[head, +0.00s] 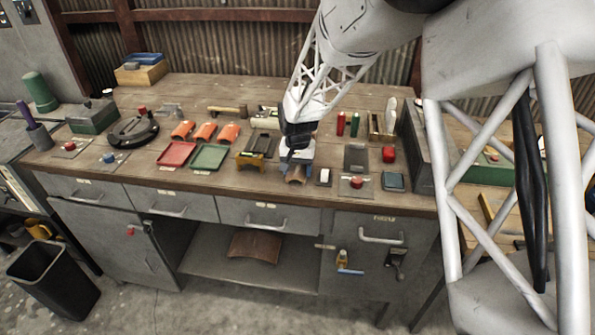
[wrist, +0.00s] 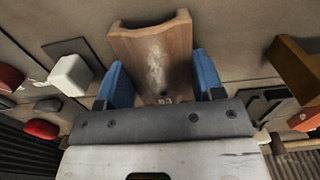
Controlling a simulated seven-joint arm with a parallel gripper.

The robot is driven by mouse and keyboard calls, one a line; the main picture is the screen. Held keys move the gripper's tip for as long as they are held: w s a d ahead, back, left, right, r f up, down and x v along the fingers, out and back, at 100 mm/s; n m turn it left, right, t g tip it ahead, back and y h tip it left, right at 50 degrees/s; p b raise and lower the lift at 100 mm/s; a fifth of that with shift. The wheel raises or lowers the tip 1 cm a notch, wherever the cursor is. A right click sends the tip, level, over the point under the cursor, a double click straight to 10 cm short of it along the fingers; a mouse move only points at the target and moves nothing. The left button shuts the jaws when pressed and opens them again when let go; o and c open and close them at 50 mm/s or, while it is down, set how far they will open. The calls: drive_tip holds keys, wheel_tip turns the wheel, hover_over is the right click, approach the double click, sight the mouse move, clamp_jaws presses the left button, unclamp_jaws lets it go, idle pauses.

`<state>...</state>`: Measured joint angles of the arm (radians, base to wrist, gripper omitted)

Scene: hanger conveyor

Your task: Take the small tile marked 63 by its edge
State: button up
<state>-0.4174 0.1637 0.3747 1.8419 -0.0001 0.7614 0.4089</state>
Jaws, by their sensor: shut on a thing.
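A small brown curved tile (wrist: 152,52) lies between the two blue fingers of my gripper (wrist: 161,84) in the wrist view. The fingers are shut on the tile at this near end, one on each side. In the head view the tile (head: 296,176) shows just below my gripper (head: 297,162), near the bench's front edge. I cannot tell whether it still touches the bench.
A white block (head: 324,177) and a red button (head: 356,182) stand to the right on the bench. A yellow-framed holder (head: 256,149), a green tray (head: 209,157) and a red tray (head: 177,154) are left. Several orange tiles (head: 205,131) lie behind the trays. A larger brown tile (head: 254,246) sits on the lower shelf.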

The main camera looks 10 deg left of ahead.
sight(298, 168)
drive_tip(key=shift+c, duration=0.5)
drive_tip(key=shift+r, duration=0.15)
drive_tip(key=shift+r, duration=1.5)
drive_tip(key=shift+s+d+r, duration=0.1)
drive_tip(key=shift+s+r, duration=0.1)
drive_tip(key=shift+s, duration=0.05)
drive_tip(key=s+d, duration=0.3)
drive_tip(key=s, duration=0.4)
drive_tip(key=s+d+r, duration=0.1)
drive_tip(key=s+d, duration=0.2)
drive_tip(key=s, duration=0.4)
drive_tip(key=shift+r, duration=0.15)
drive_tip(key=shift+s, duration=0.1)
